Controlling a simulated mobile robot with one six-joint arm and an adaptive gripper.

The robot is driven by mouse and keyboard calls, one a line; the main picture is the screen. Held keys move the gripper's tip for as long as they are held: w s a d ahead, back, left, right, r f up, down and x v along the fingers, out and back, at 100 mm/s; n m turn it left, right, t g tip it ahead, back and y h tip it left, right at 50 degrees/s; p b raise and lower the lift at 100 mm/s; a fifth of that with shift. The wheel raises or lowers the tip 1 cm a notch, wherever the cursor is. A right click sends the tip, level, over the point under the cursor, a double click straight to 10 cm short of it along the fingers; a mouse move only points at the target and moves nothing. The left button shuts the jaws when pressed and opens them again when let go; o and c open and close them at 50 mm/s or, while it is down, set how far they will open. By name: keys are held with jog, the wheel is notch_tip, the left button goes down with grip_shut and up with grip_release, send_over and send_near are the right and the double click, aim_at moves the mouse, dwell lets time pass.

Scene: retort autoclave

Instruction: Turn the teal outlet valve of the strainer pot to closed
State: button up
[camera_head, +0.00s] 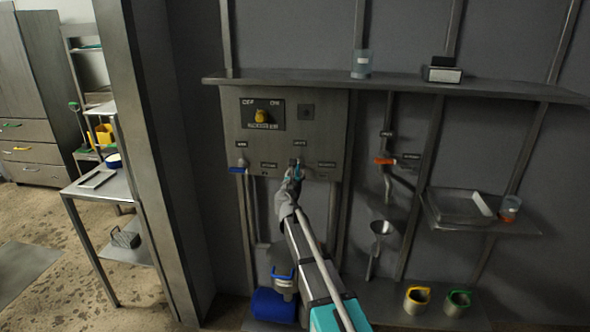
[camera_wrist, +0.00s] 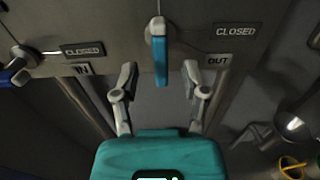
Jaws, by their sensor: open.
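The teal valve handle (camera_wrist: 161,52) hangs from a pale pivot on the grey panel and points straight down in the wrist view. A CLOSED plate (camera_wrist: 236,31) is to its right, and an OUT plate (camera_wrist: 218,61) is lower right. My gripper (camera_wrist: 160,70) is open, with one finger on each side of the handle's lower end in the picture; I see no contact. In the head view my gripper (camera_head: 292,178) is at the panel's lower edge and partly covers the teal handle (camera_head: 298,171). I cannot clearly make out the strainer pot.
A blue-handled valve (camera_head: 238,170) is left on the panel, beside its own CLOSED plate (camera_wrist: 82,50). An orange-handled valve (camera_head: 384,161) and a funnel (camera_head: 382,230) are right. A shelf (camera_head: 400,83) spans above. Pipes run below the panel.

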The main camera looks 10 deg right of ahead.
aim_at(297, 169)
jog(key=shift+x, duration=2.35)
grip_shut()
jog(key=shift+a, duration=0.15)
